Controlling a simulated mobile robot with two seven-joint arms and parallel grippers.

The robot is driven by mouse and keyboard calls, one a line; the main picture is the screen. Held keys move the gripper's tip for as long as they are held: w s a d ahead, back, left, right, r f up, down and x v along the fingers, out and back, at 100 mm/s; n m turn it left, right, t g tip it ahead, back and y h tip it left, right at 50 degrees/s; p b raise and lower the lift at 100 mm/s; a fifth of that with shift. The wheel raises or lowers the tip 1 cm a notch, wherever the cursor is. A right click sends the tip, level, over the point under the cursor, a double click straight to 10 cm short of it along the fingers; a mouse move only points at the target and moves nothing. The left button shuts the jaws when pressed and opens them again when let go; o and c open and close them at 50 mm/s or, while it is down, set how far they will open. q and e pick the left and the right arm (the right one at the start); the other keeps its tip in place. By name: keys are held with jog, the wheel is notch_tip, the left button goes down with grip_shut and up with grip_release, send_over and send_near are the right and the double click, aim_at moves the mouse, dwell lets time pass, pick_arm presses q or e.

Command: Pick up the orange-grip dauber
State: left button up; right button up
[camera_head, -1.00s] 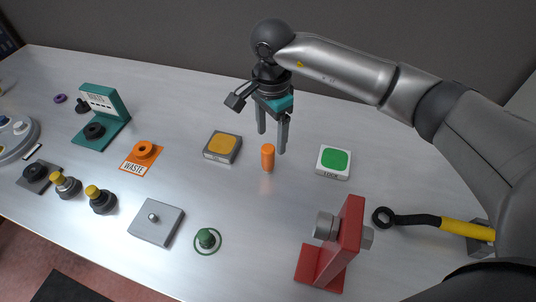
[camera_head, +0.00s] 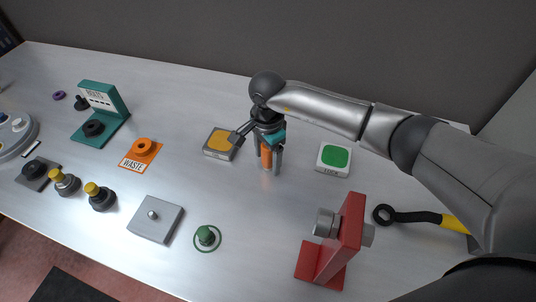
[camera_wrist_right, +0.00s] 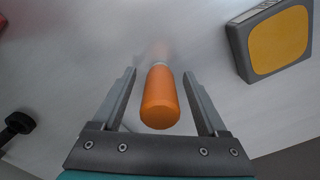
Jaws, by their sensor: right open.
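The orange-grip dauber (camera_head: 266,157) stands upright on the light table, right of the yellow-topped box. In the right wrist view its orange grip (camera_wrist_right: 160,97) lies between the two fingers, with a gap on each side. My right gripper (camera_head: 268,168) is open and lowered around the dauber from above. It also shows in the right wrist view (camera_wrist_right: 164,85) with both fingers apart. The dauber's lower end is blurred in the wrist view. My left gripper is not in view.
The yellow-topped box (camera_head: 221,142) stands close to the left of my right gripper. A green-topped box (camera_head: 335,157) is to the right. A red stand (camera_head: 345,245) and a wrench (camera_head: 415,218) are at the near right. A grey block (camera_head: 157,222) and green knob (camera_head: 206,236) are in front.

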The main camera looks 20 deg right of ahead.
grip_shut()
jog(key=shift+r, duration=0.1)
dwell(0.4)
notch_tip(320, 180, up, 20)
jog(key=shift+p, duration=0.4)
